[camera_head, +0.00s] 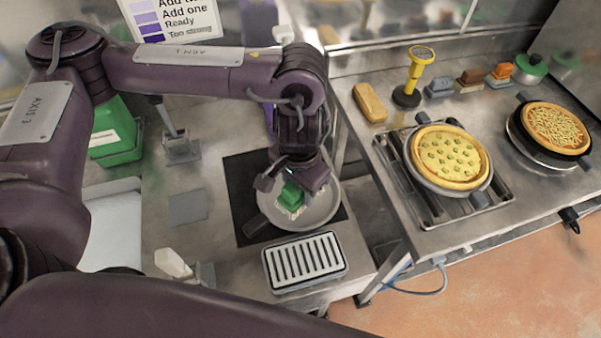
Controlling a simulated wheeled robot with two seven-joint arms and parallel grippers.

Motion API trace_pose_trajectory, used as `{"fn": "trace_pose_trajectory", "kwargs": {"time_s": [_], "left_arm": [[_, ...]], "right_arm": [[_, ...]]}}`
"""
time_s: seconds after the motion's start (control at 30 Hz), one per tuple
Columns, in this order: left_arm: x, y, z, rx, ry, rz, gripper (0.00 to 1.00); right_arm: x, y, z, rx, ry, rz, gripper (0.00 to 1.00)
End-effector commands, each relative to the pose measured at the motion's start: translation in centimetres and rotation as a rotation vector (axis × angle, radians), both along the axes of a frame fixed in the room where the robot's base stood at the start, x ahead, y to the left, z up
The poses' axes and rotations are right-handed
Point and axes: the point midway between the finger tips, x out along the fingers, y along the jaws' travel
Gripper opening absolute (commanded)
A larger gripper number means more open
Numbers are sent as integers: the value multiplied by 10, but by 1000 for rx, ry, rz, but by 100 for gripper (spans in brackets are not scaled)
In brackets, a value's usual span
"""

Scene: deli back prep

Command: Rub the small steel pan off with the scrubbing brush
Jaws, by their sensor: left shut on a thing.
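The small steel pan (318,213) lies on a dark mat (238,172) at the middle of the steel counter. Its dark handle points to the lower left. My left gripper (291,192) is over the pan, pointing down, and shut on the scrubbing brush (292,196). The brush has a green body and pale bristles, which are down inside the pan. Whether the bristles press on the pan floor is hard to tell. My right gripper is not in view; a dark arm link of mine crosses the bottom of the picture.
A slotted drain tray (304,259) stands just in front of the pan. A green container (115,135) and a metal holder (181,146) stand at the left. On the right counter are a pizza pan (452,158) on a rack, another pizza (556,128) and a yellow-handled tool (415,75).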

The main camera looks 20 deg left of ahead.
Motion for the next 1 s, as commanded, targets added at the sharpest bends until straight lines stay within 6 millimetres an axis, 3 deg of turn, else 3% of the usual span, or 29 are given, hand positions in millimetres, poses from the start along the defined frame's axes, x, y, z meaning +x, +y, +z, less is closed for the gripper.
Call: {"fn": "trace_pose_trajectory", "kwargs": {"time_s": [0.37,0.53,0.7,1.0], "left_arm": [[-1,-2,0,-2,-1,-11,8],[-2,-2,3,-3,1,-10,8],[-1,-2,-22,-2,1,-9,8],[-1,-2,-47,-2,0,-11,8]], "right_arm": [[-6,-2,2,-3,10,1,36],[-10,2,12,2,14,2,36],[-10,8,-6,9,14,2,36],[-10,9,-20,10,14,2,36]]}}
